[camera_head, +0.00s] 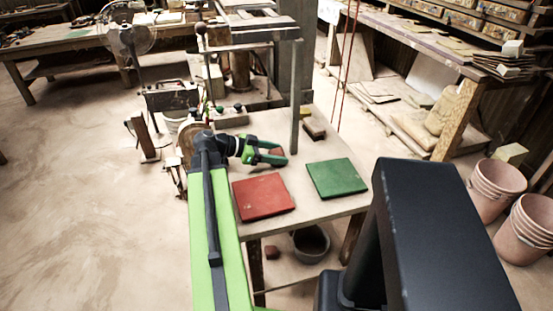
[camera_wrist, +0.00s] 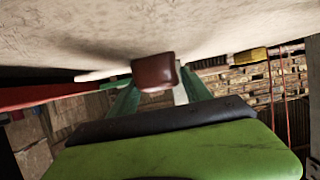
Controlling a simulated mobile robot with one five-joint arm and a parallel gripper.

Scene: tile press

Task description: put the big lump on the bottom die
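A reddish-brown lump (camera_wrist: 153,72) sits between the green fingertips of my gripper (camera_wrist: 157,90) in the wrist view, with a finger against each side. In the head view my gripper (camera_head: 272,152) is low over the worktable, left of its middle, and part of the lump (camera_head: 276,151) shows between the fingers. No second lump shows on the table for comparing size. The tile press (camera_head: 247,72) stands behind my gripper with posts and a lever. A grey block (camera_head: 229,118) at its foot may be the bottom die; I cannot tell.
A red board (camera_head: 262,196) and a green board (camera_head: 336,178) lie on the worktable (camera_head: 307,205). Stacked pink pots (camera_head: 496,186) stand at the right. The floor at left is open.

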